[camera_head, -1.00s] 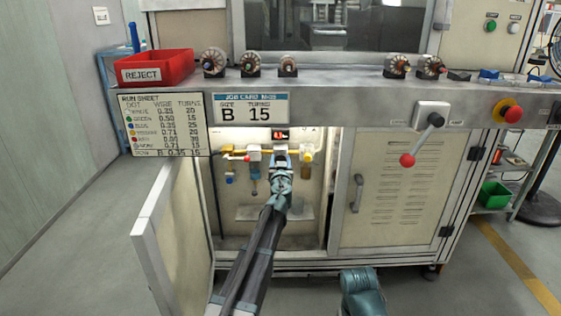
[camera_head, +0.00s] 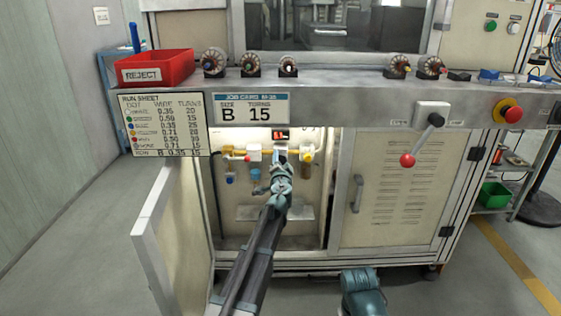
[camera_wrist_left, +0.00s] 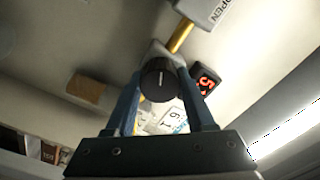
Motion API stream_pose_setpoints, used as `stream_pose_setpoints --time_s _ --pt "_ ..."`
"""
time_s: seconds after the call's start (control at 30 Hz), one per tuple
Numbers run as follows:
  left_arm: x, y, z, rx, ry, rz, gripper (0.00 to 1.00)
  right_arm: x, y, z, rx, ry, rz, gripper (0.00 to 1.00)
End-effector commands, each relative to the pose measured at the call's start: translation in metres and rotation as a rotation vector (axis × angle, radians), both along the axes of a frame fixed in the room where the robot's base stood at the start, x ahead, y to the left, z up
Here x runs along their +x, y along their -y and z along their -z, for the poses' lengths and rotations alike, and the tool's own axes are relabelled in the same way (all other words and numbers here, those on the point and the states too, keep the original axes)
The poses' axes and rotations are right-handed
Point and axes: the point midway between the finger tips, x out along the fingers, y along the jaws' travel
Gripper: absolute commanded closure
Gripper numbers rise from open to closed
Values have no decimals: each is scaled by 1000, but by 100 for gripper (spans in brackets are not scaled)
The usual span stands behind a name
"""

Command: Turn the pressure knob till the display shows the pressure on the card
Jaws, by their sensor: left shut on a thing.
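The black pressure knob (camera_wrist_left: 158,80) sits between the two fingers of my left gripper in the left wrist view. The small display (camera_wrist_left: 205,80) beside the knob shows red digits, tilted and too small to read surely. It also shows in the head view (camera_head: 280,135). A white card (camera_wrist_left: 165,120) with figures lies behind the fingers, partly hidden and not clearly legible. My right gripper is not in view; only a teal part of my right arm shows low down.
The open cabinet door (camera_head: 165,225) stands left of my left arm. A yellow pipe (camera_head: 240,152) with fittings runs across the cabinet. A lever with a red ball (camera_head: 408,160) and a red stop button (camera_head: 510,112) are at the right. A red reject bin (camera_head: 155,68) stands above.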

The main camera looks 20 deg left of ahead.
Motion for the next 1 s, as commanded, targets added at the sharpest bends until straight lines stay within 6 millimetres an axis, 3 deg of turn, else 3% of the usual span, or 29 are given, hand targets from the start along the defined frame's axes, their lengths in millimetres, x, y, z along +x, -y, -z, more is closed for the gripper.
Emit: stream_pose_setpoints --time_s 0.4,1.0 --pt "0 1 0 180 -51 1 100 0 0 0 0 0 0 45" --pt "-1 1 0 208 -60 1 100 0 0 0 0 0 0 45"
